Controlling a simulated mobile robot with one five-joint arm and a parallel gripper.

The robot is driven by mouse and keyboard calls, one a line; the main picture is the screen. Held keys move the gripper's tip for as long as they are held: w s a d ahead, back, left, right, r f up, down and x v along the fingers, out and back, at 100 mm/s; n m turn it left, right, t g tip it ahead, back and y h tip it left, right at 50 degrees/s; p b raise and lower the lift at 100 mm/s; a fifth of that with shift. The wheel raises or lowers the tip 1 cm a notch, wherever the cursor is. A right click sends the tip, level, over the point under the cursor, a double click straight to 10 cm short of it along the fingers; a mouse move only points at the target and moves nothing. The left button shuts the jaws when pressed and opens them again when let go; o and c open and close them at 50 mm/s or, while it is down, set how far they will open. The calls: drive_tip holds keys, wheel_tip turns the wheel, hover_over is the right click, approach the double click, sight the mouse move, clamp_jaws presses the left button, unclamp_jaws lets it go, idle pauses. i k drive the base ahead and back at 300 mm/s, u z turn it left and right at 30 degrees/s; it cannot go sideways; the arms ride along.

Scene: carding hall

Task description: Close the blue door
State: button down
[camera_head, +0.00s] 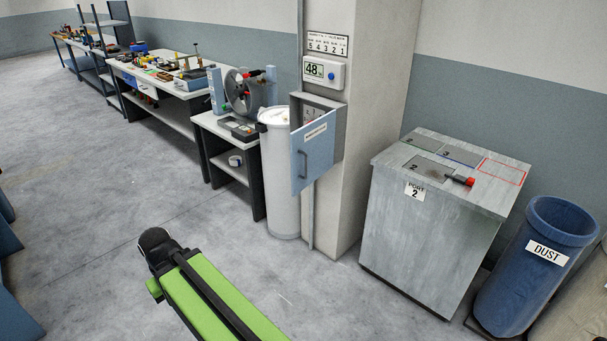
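The blue door (313,158) belongs to a small grey box (323,112) on the pale pillar. It stands open, swung out from the box, with its face towards me. It has a vertical handle (302,164) at its left side and a white label near its top. Part of the box's inside shows above the door. My green arm reaches up from the bottom edge, well left of and nearer than the door, and ends in a dark rounded joint. No gripper fingers show, and nothing of mine touches the door.
A tall white cylinder (282,185) stands close left of the door. Benches with tools (165,75) line the wall further left. A grey cabinet (425,235) and a blue dust bin (530,260) stand at right. The floor (95,190) is clear at left and centre.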

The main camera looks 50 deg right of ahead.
sight(312, 145)
drive_tip(key=z, duration=0.2)
drive_tip(key=i, duration=0.85)
drive_tip(key=u, duration=0.1)
